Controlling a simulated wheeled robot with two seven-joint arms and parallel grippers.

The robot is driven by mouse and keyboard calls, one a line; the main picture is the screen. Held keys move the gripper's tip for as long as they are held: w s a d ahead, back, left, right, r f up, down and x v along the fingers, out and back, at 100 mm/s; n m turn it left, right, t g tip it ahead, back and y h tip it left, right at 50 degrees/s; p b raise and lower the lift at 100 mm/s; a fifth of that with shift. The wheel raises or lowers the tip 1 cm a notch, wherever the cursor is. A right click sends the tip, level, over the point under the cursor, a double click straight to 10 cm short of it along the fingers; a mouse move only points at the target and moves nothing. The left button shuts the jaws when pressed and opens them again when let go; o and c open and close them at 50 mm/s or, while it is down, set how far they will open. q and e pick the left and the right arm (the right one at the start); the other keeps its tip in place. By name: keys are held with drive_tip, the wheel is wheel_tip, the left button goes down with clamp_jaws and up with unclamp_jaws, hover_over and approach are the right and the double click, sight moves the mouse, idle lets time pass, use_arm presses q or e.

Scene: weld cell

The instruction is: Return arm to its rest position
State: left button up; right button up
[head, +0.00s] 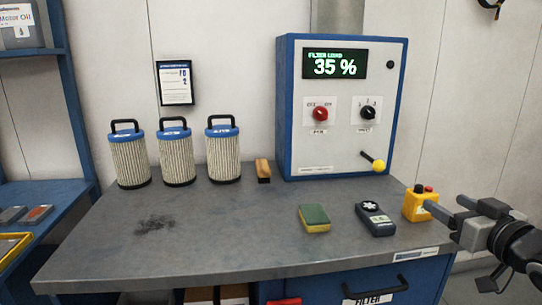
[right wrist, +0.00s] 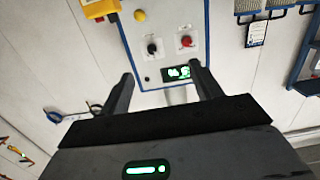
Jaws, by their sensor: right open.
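My right gripper (head: 446,205) is at the right edge of the head view, above and beside the table's right end. Its fingers point left, and in the picture they come close to a yellow box with a red button (head: 420,203); I cannot tell if they touch it. In the right wrist view the two fingers of my right gripper (right wrist: 165,80) are spread, with nothing between them. That view is upside down, with the control cabinet (right wrist: 165,45) beyond the fingers. My left gripper is not in view.
On the grey table (head: 230,240) stand several things: pleated filters (head: 174,155), a brush (head: 263,170), a green-yellow sponge (head: 314,218), a dark handheld meter (head: 375,218) and the blue-framed control cabinet (head: 340,110) reading 35 %. A blue shelf (head: 65,80) is at left.

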drive_tip(key=s+a+f+g, duration=0.1)
drive_tip(key=s+a+f, duration=0.2)
drive_tip(key=f, duration=0.5)
drive_tip(key=s+a+f+g, duration=0.1)
drive_tip(key=s+a+f, duration=0.2)
drive_tip(key=f, duration=0.4)
drive_tip(key=s+a+f+g, duration=0.1)
drive_tip(key=s+a+f, duration=0.25)
drive_tip(key=f, duration=0.45)
drive_tip(key=s+a+f+g, duration=0.1)
drive_tip(key=s+a+f, duration=0.4)
drive_tip(key=s, duration=0.2)
drive_tip(key=s+a+f+g, duration=0.2)
drive_tip(key=s+a+f, duration=0.3)
drive_tip(key=s, duration=0.3)
drive_tip(key=shift+f+n+g, duration=0.3)
drive_tip(key=shift+f, duration=0.3)
